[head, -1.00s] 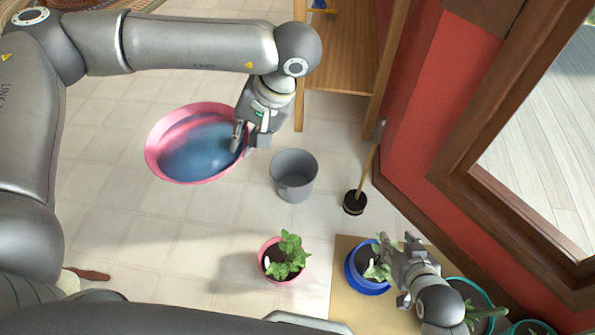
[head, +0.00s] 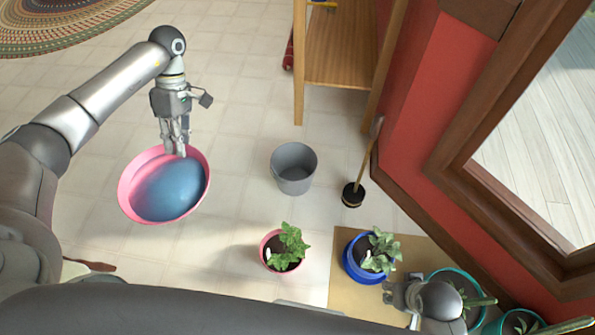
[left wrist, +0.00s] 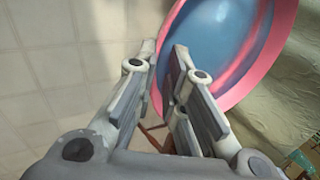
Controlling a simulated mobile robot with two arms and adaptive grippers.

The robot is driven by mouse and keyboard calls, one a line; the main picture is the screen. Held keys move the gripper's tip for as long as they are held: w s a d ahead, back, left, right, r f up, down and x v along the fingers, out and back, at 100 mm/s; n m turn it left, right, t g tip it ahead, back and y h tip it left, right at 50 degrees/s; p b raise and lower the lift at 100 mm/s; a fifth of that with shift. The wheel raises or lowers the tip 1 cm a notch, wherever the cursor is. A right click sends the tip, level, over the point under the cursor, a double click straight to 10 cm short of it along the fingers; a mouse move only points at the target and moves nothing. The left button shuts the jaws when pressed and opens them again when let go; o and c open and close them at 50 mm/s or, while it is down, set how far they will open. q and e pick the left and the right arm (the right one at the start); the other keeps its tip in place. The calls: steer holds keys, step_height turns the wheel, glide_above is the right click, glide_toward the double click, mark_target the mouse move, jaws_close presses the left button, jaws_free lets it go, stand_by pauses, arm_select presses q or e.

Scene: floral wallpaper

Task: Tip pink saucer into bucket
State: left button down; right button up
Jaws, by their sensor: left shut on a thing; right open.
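The pink saucer (head: 128,190) is wide and round, with blue inside it, and it is held above the tiled floor at the left of the head view. My left gripper (head: 176,152) is shut on its far rim; the left wrist view shows the fingers at the pink rim (left wrist: 272,62). The saucer looks only slightly tilted. The grey bucket (head: 294,168) stands upright on the floor to the right of the saucer, apart from it, and looks empty. My right gripper (head: 405,305) is low at the right, near potted plants; it is open and its fingers are partly hidden.
A plant in a pink pot (head: 284,250) stands below the bucket, and one in a blue pot (head: 368,262) on a tan mat. A plunger-like tool (head: 353,193) stands right of the bucket. A wooden shelf (head: 345,60) is behind. Floor between saucer and bucket is clear.

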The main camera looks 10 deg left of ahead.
arm_select(q)
steer(key=w+a+n+t+h, duration=0.5)
steer(key=w+a+n, duration=0.4)
steer(key=a+n, duration=0.4)
steer(key=n, duration=0.4)
steer(key=shift+a+r+n, duration=0.2)
steer(key=shift+a+n, duration=0.15)
steer(key=shift+n, duration=0.05)
steer(key=shift+w+a+r, duration=0.1)
steer(key=shift+w+a+r+n+t, duration=0.15)
steer(key=shift+w+n+t, duration=0.2)
steer(key=shift+n, duration=0.25)
steer(key=shift+a, duration=0.1)
